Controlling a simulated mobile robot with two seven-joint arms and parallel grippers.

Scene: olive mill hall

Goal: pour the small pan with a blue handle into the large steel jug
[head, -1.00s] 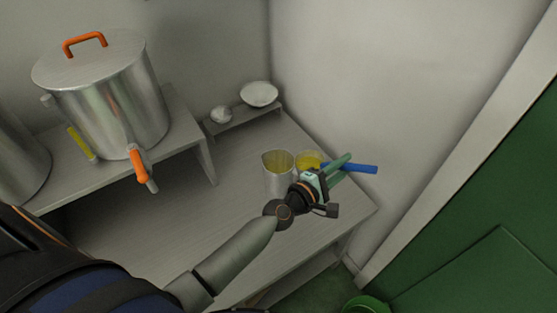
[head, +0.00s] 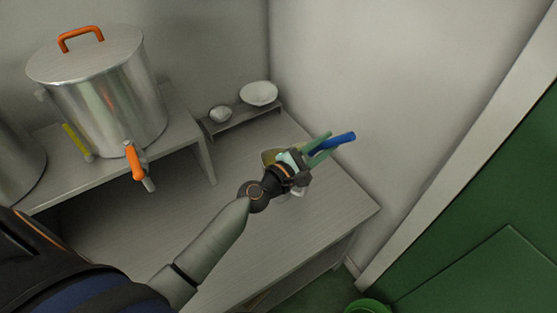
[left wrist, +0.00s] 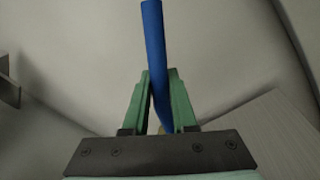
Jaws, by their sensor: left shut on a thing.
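The blue handle (head: 340,140) of the small pan sticks out to the right past my left gripper (head: 319,146) in the head view. My left gripper is shut on this handle. In the left wrist view the blue handle (left wrist: 154,45) stands up between the green fingers (left wrist: 157,100). The pan's bowl is hidden behind the gripper, so I cannot tell its tilt or contents. The large steel jug (head: 268,156) is mostly hidden behind my gripper and wrist; part of its rim and yellowish inside shows at their upper left. My right gripper is not in view.
A lidded steel vat (head: 105,95) with an orange-handled tap stands on a raised shelf at left. Two small white bowls (head: 259,93) sit on a low ledge at the back. The bench's right part (head: 340,205) is clear. A wall rises close behind the handle.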

